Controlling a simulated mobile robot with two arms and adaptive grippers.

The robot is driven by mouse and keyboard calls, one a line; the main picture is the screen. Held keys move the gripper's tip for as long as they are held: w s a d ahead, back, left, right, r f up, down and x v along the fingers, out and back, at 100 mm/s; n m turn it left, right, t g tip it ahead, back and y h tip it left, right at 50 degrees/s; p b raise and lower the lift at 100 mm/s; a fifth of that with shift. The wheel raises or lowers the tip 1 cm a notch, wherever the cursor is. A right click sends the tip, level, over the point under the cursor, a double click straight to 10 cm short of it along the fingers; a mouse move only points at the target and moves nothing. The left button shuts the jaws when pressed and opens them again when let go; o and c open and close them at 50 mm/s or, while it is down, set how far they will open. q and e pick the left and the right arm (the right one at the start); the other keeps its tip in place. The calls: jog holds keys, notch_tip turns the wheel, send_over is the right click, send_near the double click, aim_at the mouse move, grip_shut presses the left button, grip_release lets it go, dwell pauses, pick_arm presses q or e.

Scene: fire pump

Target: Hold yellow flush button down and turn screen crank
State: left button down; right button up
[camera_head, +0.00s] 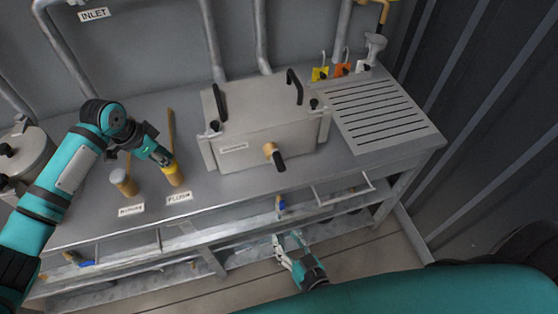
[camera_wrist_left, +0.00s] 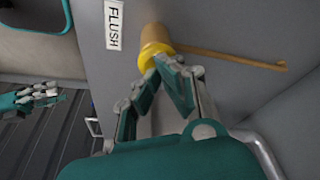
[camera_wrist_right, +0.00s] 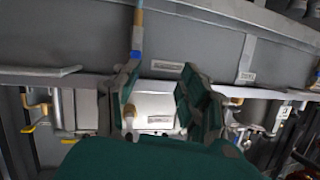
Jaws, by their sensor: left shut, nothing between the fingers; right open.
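The yellow flush button (camera_head: 174,175) stands at the front left of the steel bench, behind its FLUSH label (camera_head: 179,198). My left gripper (camera_head: 165,160) is shut and empty, with its tips at the button. In the left wrist view the closed fingertips (camera_wrist_left: 172,62) overlap the yellow band of the button (camera_wrist_left: 155,48); I cannot tell whether it is pressed down. The screen crank (camera_head: 276,157), with a dark grip and tan hub, is on the front of the metal box (camera_head: 255,110). My right gripper (camera_head: 288,243) is open and empty, below and in front of the bench edge, apart from the crank.
Open shelves and rails (camera_head: 225,235) lie under the bench front, near my right gripper.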

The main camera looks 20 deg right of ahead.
aim_at(282, 171)
notch_tip(282, 171, up, 17)
jog(key=w+d+m+t+h, duration=0.2)
jog(key=m+t+h, duration=0.1)
jog(key=m+t, duration=0.1)
jog(key=w, duration=1)
jog(key=shift+w+r, duration=0.3)
jog(key=shift+w, duration=0.6)
grip_shut()
